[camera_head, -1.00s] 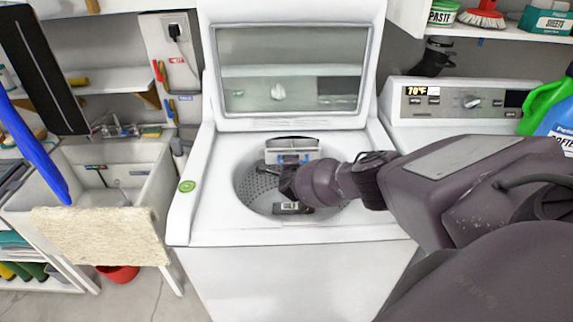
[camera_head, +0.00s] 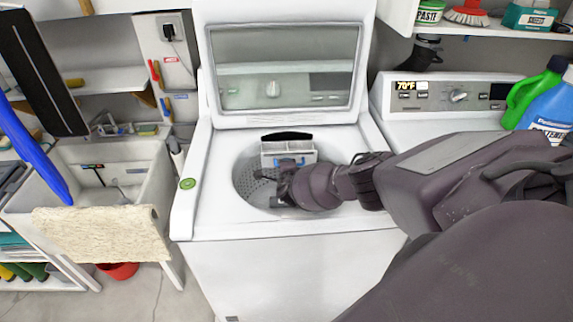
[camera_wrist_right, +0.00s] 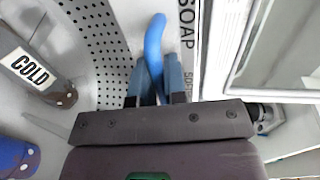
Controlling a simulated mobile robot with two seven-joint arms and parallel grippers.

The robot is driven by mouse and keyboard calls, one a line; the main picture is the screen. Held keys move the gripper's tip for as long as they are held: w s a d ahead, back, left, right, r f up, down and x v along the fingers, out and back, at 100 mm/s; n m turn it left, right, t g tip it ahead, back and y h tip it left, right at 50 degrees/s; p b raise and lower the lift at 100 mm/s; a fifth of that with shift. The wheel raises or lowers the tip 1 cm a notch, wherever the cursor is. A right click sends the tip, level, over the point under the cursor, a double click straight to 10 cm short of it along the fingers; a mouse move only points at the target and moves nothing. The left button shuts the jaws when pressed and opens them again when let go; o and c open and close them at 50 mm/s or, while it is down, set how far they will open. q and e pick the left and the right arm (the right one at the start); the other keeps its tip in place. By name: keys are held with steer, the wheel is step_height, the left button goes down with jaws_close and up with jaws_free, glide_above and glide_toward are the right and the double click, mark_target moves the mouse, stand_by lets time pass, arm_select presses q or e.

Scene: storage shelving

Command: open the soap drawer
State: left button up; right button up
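The soap drawer (camera_head: 288,150) is a pale, divided tray under the open lid of the white washer (camera_head: 280,222). It stands out from a dark opening behind it. Its blue handle (camera_head: 291,162) is on the near side and shows as a blue bar (camera_wrist_right: 154,42) in the wrist view, beside the SOAP lettering. My right gripper (camera_head: 284,184) reaches over the drum to the handle. In the wrist view the fingers (camera_wrist_right: 154,82) lie on both sides of the handle and appear shut on it; the contact is partly hidden. My left gripper is out of view.
The raised lid (camera_head: 285,62) stands behind the drawer. A sink (camera_head: 110,165) with a towel is on the left.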

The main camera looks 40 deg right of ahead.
steer(key=o, duration=0.4)
steer(key=shift+o, duration=0.2)
steer(key=shift+r, duration=0.15)
